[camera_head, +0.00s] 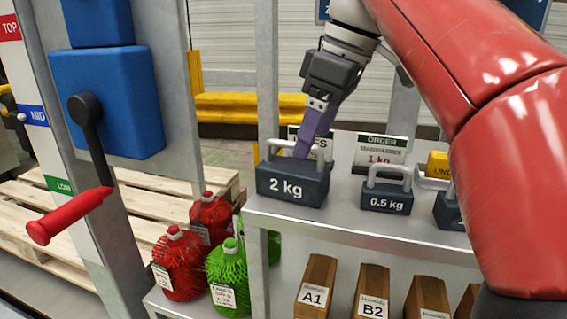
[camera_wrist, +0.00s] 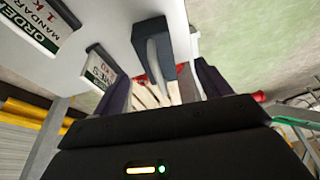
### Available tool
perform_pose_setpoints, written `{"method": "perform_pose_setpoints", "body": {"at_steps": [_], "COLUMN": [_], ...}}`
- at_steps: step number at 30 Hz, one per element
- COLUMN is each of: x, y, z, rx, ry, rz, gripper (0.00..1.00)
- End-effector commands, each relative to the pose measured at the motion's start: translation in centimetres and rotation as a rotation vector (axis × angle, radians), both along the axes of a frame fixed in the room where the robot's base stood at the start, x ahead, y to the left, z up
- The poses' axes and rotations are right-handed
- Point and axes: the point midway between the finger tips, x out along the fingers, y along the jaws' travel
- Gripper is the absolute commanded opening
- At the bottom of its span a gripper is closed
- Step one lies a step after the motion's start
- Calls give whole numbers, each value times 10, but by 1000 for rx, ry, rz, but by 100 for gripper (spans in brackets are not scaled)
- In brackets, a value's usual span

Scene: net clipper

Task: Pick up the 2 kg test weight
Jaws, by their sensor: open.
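The 2 kg test weight (camera_head: 292,188) is a dark block with a grey loop handle, upright on the left front of the grey shelf top (camera_head: 345,226). My gripper (camera_head: 302,152) reaches down from above, with a purple finger at the weight's handle. The finger covers part of the handle, and I cannot tell whether they touch. In the wrist view my gripper (camera_wrist: 163,85) is open, with its fingers apart. A dark block with a pale handle (camera_wrist: 152,36) shows beyond them; I cannot tell which weight it is.
The 0.5 kg weight (camera_head: 386,196) stands to the right, with another partly hidden weight beyond. An order card (camera_head: 380,152) stands behind. Red and green netted bottles (camera_head: 180,264) stand lower left. A red-handled lever (camera_head: 68,216) is at the left. Labelled boxes (camera_head: 316,285) fill the lower shelf.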

Motion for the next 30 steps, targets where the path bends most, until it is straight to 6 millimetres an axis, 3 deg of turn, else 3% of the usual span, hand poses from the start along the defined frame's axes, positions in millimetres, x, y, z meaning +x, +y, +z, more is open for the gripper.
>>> {"method": "perform_pose_setpoints", "body": {"at_steps": [5,21,30], "x": [1,11,12], "y": [3,25,26], "z": [-7,-70,-72], "rx": [-1,-1,-1], "ry": [0,1,0], "rz": [11,9,8], "gripper": [76,76,74]}}
